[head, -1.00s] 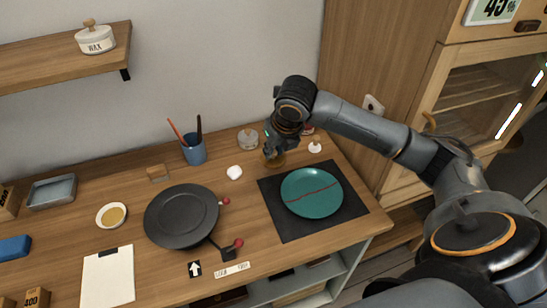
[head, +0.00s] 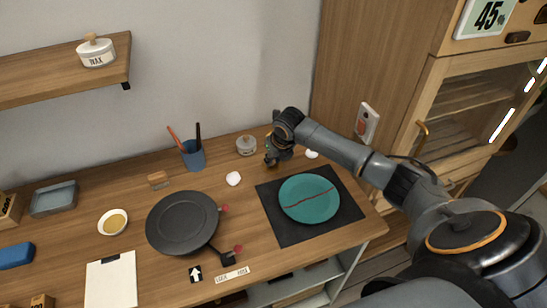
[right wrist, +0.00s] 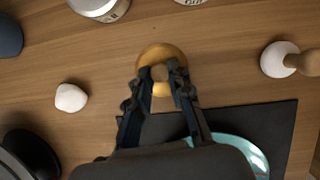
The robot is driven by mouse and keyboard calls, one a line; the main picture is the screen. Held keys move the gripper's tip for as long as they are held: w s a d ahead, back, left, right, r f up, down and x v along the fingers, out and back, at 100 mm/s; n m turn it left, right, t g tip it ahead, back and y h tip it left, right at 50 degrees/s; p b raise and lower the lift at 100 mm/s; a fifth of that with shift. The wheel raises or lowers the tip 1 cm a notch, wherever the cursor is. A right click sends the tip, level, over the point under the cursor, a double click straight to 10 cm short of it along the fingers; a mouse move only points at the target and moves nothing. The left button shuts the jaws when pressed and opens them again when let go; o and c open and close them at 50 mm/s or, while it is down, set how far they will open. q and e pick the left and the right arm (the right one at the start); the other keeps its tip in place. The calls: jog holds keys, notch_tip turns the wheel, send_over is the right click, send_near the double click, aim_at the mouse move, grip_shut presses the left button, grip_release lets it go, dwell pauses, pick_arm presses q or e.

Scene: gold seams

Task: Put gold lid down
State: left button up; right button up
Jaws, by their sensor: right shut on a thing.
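The gold lid (right wrist: 160,53) is a round gold disc in the right wrist view, with a small knob between my fingertips. My right gripper (right wrist: 160,74) is shut on it. In the head view my right gripper (head: 271,161) is at the back of the table, behind the black mat, and mostly hides the lid. I cannot tell whether the lid touches the table. My left gripper is not in view.
A teal plate (head: 309,198) with a red seam lies on the black mat (head: 275,226). Nearby are a white lump (head: 234,178), a lidded jar (head: 246,145) and a white piece with a wooden knob (right wrist: 278,60).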

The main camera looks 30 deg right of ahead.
jog(key=shift+f, duration=0.2)
jog(key=o, duration=0.9)
jog(key=shift+r, duration=0.1)
jog(key=shift+r, duration=0.25)
jog(key=b+v, duration=0.1)
jog(key=v, duration=1)
jog(key=shift+s+r, duration=0.25)
jog(key=shift+r, duration=0.1)
